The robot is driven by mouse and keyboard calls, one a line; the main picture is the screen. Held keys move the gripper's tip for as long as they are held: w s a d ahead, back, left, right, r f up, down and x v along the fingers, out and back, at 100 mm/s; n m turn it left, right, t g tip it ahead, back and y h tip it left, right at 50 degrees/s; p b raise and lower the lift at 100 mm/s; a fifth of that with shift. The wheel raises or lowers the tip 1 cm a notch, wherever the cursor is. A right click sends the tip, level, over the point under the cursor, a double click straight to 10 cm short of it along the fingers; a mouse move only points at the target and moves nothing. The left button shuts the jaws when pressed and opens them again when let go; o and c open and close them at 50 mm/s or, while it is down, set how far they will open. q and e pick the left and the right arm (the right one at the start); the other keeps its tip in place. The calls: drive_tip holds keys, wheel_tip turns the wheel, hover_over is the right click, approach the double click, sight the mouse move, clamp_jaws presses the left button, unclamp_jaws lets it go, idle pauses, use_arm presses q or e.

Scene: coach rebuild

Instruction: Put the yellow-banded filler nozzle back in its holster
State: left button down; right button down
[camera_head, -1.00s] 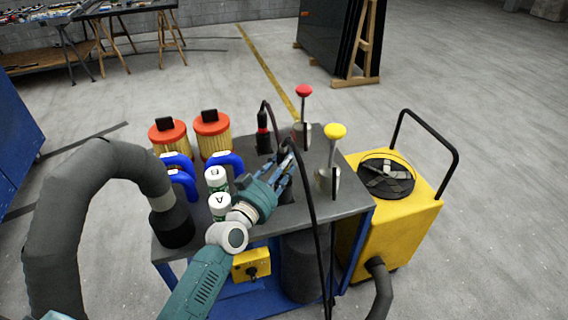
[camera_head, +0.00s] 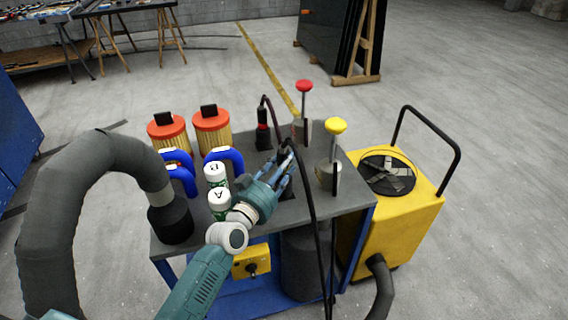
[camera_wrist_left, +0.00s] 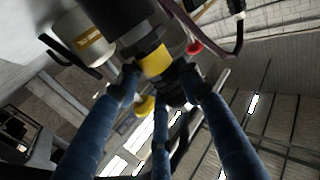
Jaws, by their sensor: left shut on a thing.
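My left gripper (camera_head: 284,165) is over the grey cart top, its fingers closed around the filler nozzle (camera_head: 285,146). In the left wrist view the nozzle is a dark body with a yellow band (camera_wrist_left: 155,62), between the blue fingers. A black hose (camera_head: 312,205) arches from the nozzle and hangs down over the cart's front edge. The gripper and forearm hide the cart top below, and I cannot make out the yellow-banded nozzle's holster. A second dark nozzle with a red band (camera_head: 262,130) stands upright behind and left of the gripper. My right gripper is out of view.
A yellow-knobbed pump (camera_head: 335,127) stands close right of the gripper, a red-knobbed one (camera_head: 304,86) behind. White bottles (camera_head: 217,174), blue-handled items (camera_head: 222,157) and orange-lidded filters (camera_head: 211,118) crowd the left. A yellow machine (camera_head: 395,217) adjoins the cart's right side.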

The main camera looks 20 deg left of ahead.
use_arm(q)
drive_tip(key=shift+f+b, duration=0.45)
drive_tip(key=shift+f, duration=0.3)
idle(0.6)
drive_tip(key=c, duration=1.1)
unclamp_jaws()
drive_tip(key=shift+o, duration=0.8)
drive_tip(key=shift+f, duration=0.1)
drive_tip(key=shift+o, duration=1.4)
drive_tip(key=shift+s, duration=0.1)
drive_tip(key=s+a+p, duration=0.1)
drive_tip(key=s+p, duration=0.1)
drive_tip(key=s, duration=0.5)
drive_tip(key=shift+s+a, duration=0.25)
drive_tip(key=shift+s, duration=0.1)
drive_tip(key=shift+s, duration=0.1)
